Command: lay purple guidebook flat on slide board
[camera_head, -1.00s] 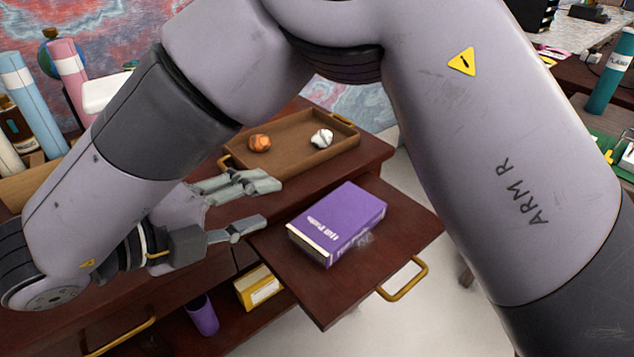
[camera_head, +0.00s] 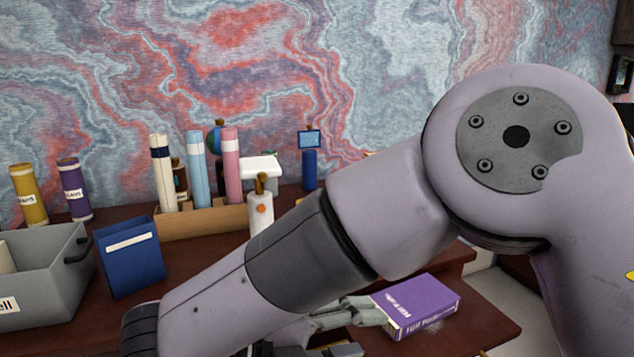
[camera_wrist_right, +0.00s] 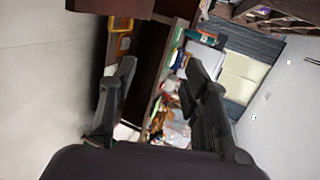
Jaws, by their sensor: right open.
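The purple guidebook (camera_head: 418,303) lies flat on the dark reddish-brown slide board (camera_head: 485,330), cover up, spine text toward me. My right gripper (camera_head: 366,333) is low in the head view, just left of the guidebook, and is partly hidden by my own forearm. Its fingers are apart and nothing is between them. In the right wrist view, the two dark fingers (camera_wrist_right: 160,72) stand wide apart with no book between them. My left gripper is in neither view.
A grey bin (camera_head: 45,275) and a blue box (camera_head: 130,257) stand on the desk at left. Several tubes stand in a wooden holder (camera_head: 203,220) behind a white bottle (camera_head: 261,215). My right arm crosses the middle of the head view.

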